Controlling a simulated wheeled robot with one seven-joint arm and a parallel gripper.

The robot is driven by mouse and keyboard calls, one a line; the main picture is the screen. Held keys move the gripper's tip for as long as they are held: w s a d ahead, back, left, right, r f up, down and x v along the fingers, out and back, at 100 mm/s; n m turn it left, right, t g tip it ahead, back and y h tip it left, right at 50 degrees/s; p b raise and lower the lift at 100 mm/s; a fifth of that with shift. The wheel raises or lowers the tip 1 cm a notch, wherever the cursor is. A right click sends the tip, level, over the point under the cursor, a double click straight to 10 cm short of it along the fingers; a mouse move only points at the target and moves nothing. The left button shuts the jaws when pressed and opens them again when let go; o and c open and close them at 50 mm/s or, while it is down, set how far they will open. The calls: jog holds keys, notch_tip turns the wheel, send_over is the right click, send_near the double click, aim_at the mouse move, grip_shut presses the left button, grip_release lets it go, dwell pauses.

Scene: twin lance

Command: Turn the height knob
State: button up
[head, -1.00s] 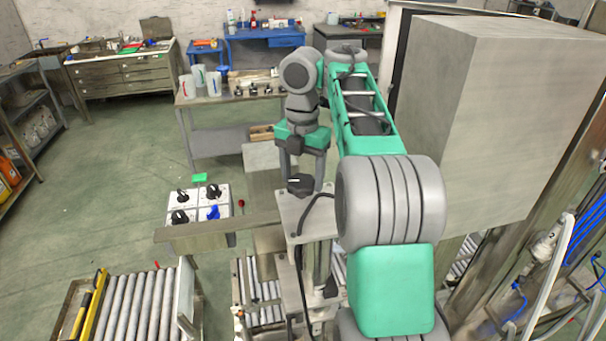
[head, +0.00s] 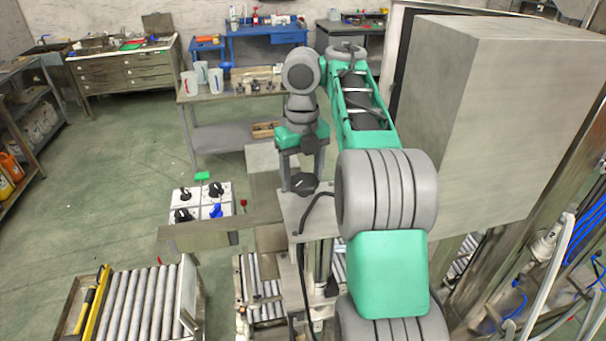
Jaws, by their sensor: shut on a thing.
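A black knob (head: 304,185) sits on the grey metal plate (head: 291,222) at the top of a column, near the middle of the head view. My gripper (head: 301,180) points down over this plate and is shut on the black knob, with its fingers on either side. The fingers partly hide the knob. No label on it can be read, so I cannot confirm it as the height knob.
A white panel (head: 201,200) with several knobs, one of them blue (head: 215,211), stands to the left. Roller conveyors (head: 137,304) lie at the lower left. A large grey cabinet (head: 485,115) rises on the right. Open floor (head: 100,205) is at the left.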

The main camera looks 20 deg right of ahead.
jog(key=shift+n, duration=1.1)
jog(key=o, duration=1.4)
